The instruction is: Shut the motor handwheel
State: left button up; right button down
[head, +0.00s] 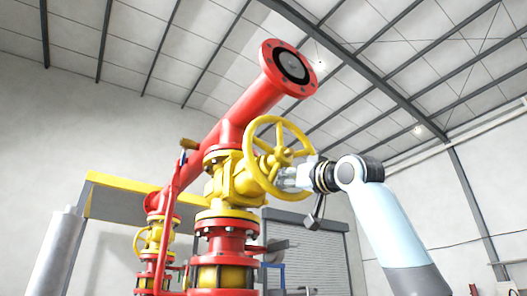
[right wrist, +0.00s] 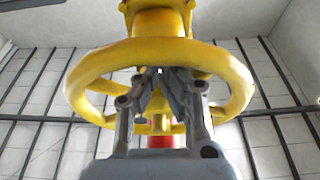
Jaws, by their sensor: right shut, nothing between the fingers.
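A large yellow handwheel (head: 249,152) with spokes sits on a yellow valve body (head: 222,182) high on the red pipework. My right gripper (head: 284,179) is at the right lower part of this wheel, coming in from the right. In the right wrist view the wheel's rim (right wrist: 88,76) spans the picture, and my right gripper (right wrist: 160,74) has its fingertips together, overlapping the rim and spokes. The fingers hold nothing. Whether they touch the rim is not clear. My left gripper is not in view.
A red pipe with an open flange (head: 288,67) rises above the wheel. A smaller yellow handwheel (head: 146,243) sits lower left. A yellow beam (head: 125,184) is behind. A grey shutter door (head: 318,250) is in the back wall.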

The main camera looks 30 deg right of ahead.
aim_at(275, 173)
jog(key=shift+a+r, duration=0.25)
jog(key=shift+a, duration=0.65)
jog(key=shift+s+a+r, duration=0.15)
jog(key=shift+a+r, duration=0.3)
jog(key=shift+a, duration=0.1)
jog(key=a+r, duration=0.4)
jog(key=shift+r, duration=0.35)
jog(key=b+v, duration=0.1)
jog(key=v, duration=0.1)
jog(key=shift+s+a+f+b, duration=0.1)
jog(key=shift+s+f+b, duration=0.1)
jog(key=shift+s+b, duration=0.1)
jog(key=b+v, duration=0.3)
jog(key=v, duration=0.3)
jog(key=shift+s+d+f, duration=0.2)
jog(key=shift+d, duration=0.1)
